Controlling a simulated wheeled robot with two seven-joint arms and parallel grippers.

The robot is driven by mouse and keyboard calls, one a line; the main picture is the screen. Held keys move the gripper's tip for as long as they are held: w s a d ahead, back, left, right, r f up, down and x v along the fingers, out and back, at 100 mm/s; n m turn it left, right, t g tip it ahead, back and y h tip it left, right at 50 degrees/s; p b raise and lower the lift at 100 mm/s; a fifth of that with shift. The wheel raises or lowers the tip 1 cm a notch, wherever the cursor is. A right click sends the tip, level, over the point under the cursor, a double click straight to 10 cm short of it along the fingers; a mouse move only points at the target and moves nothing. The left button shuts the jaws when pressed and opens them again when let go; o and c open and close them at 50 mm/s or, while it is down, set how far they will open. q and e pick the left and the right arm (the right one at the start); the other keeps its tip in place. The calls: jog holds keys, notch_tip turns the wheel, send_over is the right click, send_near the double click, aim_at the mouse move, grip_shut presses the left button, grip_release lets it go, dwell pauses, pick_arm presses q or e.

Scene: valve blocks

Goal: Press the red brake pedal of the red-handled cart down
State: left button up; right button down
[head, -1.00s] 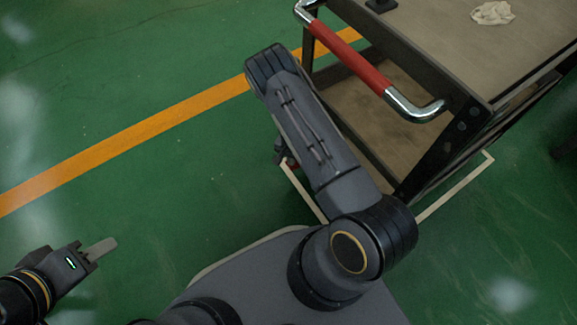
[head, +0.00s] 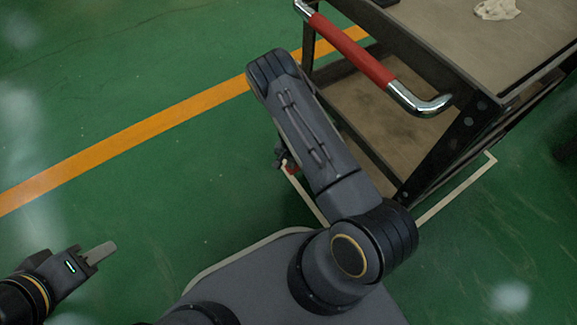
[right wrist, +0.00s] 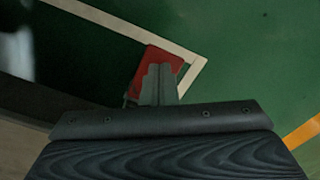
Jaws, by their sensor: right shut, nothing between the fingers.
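The cart's red handle (head: 350,45) with chrome ends is at the upper right of the head view. The red brake pedal (head: 291,169) is low beside the cart, mostly hidden by my right arm. In the right wrist view the pedal (right wrist: 149,66) lies just beyond my right gripper (right wrist: 160,72). Its fingers are shut with nothing between them, and the tips overlap the pedal in the picture. I cannot tell whether they touch it. My left gripper (head: 101,253) is far from the cart at the lower left; its finger opening cannot be made out.
The cart's top shelf (head: 470,45) carries a pale crumpled cloth (head: 497,9). A white floor line (head: 455,191) runs around the cart's base. An orange line (head: 130,132) crosses the green floor. The floor on the left is clear.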

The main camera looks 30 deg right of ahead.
notch_tip(320, 180, up, 8)
jog(key=p, duration=0.5)
jog(key=shift+f, duration=0.1)
dwell(0.6)
